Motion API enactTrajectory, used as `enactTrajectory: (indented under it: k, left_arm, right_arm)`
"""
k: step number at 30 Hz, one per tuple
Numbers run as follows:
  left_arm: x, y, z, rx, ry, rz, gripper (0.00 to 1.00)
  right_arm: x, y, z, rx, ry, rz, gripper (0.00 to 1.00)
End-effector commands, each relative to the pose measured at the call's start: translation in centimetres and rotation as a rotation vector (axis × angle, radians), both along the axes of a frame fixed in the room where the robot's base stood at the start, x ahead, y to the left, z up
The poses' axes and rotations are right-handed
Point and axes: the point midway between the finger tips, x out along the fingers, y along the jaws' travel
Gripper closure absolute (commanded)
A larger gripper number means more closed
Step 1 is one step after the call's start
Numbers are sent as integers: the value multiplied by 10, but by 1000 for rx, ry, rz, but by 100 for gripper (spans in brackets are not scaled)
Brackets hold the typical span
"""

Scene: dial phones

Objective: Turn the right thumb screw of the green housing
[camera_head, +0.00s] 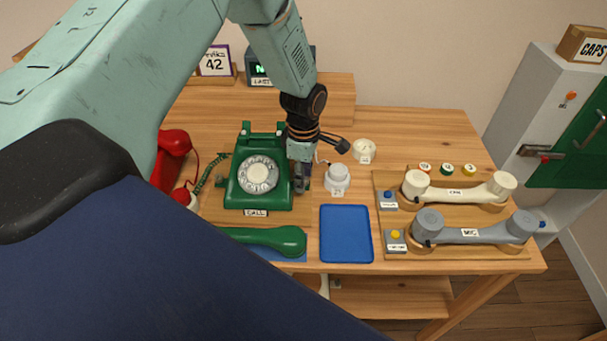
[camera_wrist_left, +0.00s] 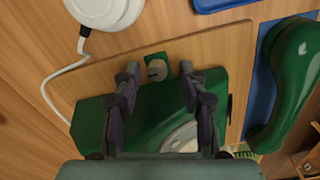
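The green housing (camera_head: 262,196) is a dial phone with a white dial, left of centre on the table; it also shows in the left wrist view (camera_wrist_left: 150,112). My left gripper (camera_head: 300,184) points down at the housing's right side. In the left wrist view my left gripper (camera_wrist_left: 159,76) is open, its fingers on either side of the screw with gaps; contact cannot be told. In the head view the gripper hides the screw. My right gripper is not in view.
A green handset (camera_head: 265,239) lies in front of the housing, beside a blue tray (camera_head: 346,234). White round parts (camera_head: 338,178) stand close right of my gripper. Cream (camera_head: 460,190) and grey (camera_head: 474,230) handsets rest on a wooden board. A red phone (camera_head: 170,155) stands left.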

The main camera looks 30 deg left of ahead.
Motion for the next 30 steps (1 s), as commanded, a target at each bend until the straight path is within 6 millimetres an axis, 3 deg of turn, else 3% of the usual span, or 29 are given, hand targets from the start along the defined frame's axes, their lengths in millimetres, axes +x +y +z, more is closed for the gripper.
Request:
enactTrajectory:
  k: [15,23,30]
  left_arm:
    - [0,0,0,0,0,0,100]
    - [0,0,1,1,1,-21,100]
    - [0,0,3,0,2,-211,100]
  right_arm:
    - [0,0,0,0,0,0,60]
    - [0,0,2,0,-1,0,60]
    - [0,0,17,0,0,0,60]
